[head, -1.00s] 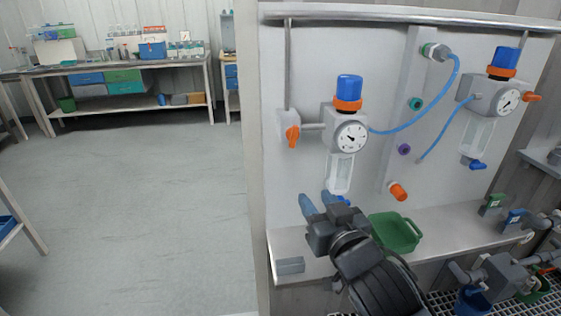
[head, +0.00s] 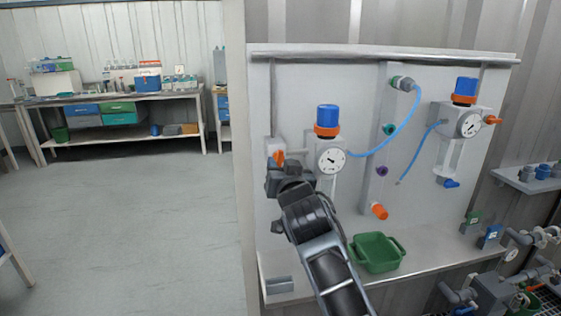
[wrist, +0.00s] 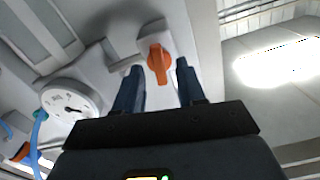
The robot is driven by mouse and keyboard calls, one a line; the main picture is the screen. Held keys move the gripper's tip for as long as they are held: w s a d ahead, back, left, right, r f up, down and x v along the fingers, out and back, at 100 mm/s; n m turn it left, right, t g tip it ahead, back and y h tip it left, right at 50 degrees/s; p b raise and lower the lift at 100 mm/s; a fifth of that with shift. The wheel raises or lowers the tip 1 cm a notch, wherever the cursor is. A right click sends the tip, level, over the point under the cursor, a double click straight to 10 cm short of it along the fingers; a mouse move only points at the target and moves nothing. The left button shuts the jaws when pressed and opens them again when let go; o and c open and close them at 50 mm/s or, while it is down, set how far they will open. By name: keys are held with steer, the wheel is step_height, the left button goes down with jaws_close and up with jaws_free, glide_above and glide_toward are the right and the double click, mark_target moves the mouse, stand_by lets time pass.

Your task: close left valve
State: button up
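The left valve has an orange handle (head: 279,157) at the left end of the panel, left of the left pressure gauge (head: 331,160). In the wrist view the orange handle (wrist: 159,64) lies between and just beyond my two blue fingers. My gripper (wrist: 161,78) is open, with a gap between each finger and the handle. The gauge shows at the left in the wrist view (wrist: 70,107).
A blue-capped regulator (head: 327,120) stands above the left gauge. A second regulator (head: 465,92) with an orange handle (head: 492,120) is at the right. A green tray (head: 377,252) rests on the ledge below. Open floor (head: 120,225) lies left of the panel.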

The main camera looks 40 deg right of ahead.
steer(key=shift+w+d, duration=0.4)
steer(key=shift+w, duration=0.15)
jaws_close()
